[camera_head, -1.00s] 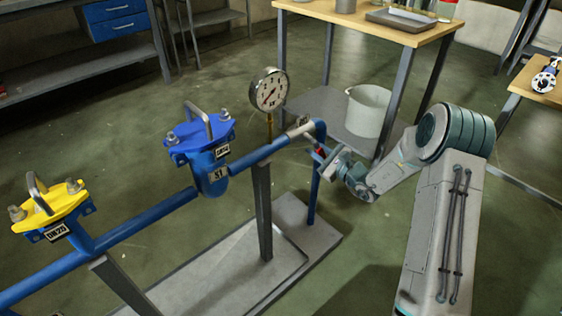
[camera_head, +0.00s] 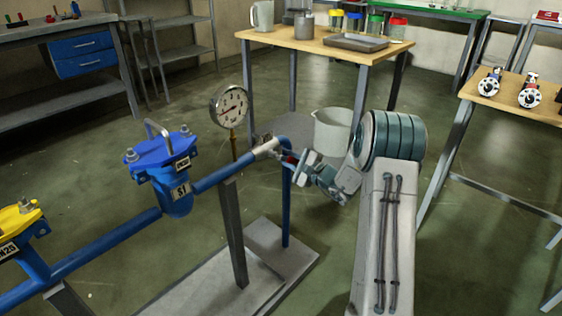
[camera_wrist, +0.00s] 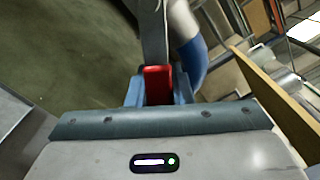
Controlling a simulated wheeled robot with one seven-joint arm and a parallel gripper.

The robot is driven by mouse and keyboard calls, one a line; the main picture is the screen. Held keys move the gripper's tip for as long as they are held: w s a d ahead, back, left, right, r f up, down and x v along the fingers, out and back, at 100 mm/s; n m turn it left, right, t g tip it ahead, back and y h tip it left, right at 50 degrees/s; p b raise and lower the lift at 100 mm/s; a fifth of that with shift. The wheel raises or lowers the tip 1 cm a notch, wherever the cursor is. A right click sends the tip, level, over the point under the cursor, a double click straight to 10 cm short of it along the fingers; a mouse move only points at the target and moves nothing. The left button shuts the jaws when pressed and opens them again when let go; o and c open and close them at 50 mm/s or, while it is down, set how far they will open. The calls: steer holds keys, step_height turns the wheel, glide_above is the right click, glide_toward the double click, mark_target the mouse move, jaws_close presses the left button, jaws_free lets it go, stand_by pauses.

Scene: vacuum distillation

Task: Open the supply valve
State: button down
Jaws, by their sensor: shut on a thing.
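The supply valve (camera_head: 266,147) is a small metal fitting on the blue pipe, right of the pressure gauge. Its red-ended lever (camera_wrist: 157,82) runs up from my gripper in the wrist view. My gripper (camera_head: 294,160) is beside the valve at the pipe's right end, shut on the red handle. In the wrist view my gripper (camera_wrist: 158,92) has a finger on each side of the red part. The valve body is partly cut off at the top of the wrist view, so the exact lever angle is hard to tell.
A round gauge (camera_head: 230,105) stands left of the valve. A blue-capped filter (camera_head: 163,155) and a yellow-capped one (camera_head: 20,222) sit on the pipe. A white bucket (camera_head: 333,130) stands behind my gripper, below a wooden table (camera_head: 300,44). Another table with valves (camera_head: 490,84) is at right.

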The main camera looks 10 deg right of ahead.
steer(key=shift+d+f, duration=0.1)
steer(key=c, duration=1.3)
jaws_free()
steer(key=shift+s, duration=0.1)
steer(key=p+v, duration=0.3)
steer(key=v, duration=1)
steer(key=shift+s+d+p, duration=0.25)
steer(key=shift+s+p, duration=0.05)
